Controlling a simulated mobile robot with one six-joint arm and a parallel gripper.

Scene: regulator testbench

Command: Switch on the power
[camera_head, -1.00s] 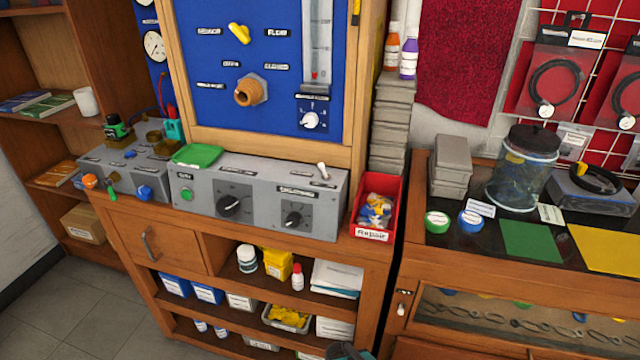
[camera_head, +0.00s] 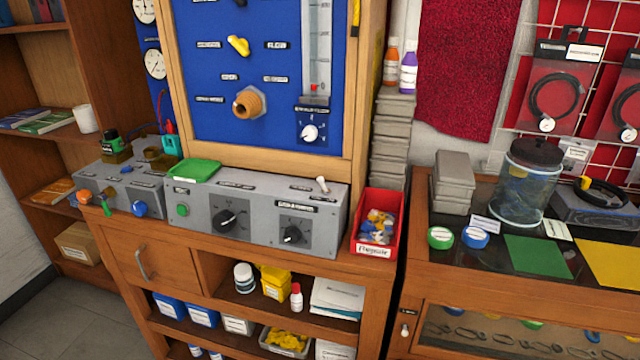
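A grey control box (camera_head: 262,231) stands on the wooden bench below the blue panel. It has a green round button (camera_head: 182,209) at its left and two black rotary knobs, the left knob (camera_head: 224,219) and the right knob (camera_head: 292,234). A small white toggle lever (camera_head: 322,184) stands up from its top at the right end, leaning left. The labels are too small to read, so I cannot tell which control is the power switch. My gripper is not in view.
A red bin (camera_head: 379,223) of small parts sits right of the box. A green object (camera_head: 194,171) lies on the box's top left. A second grey box (camera_head: 121,187) with coloured knobs is further left. The space in front of the control box is clear.

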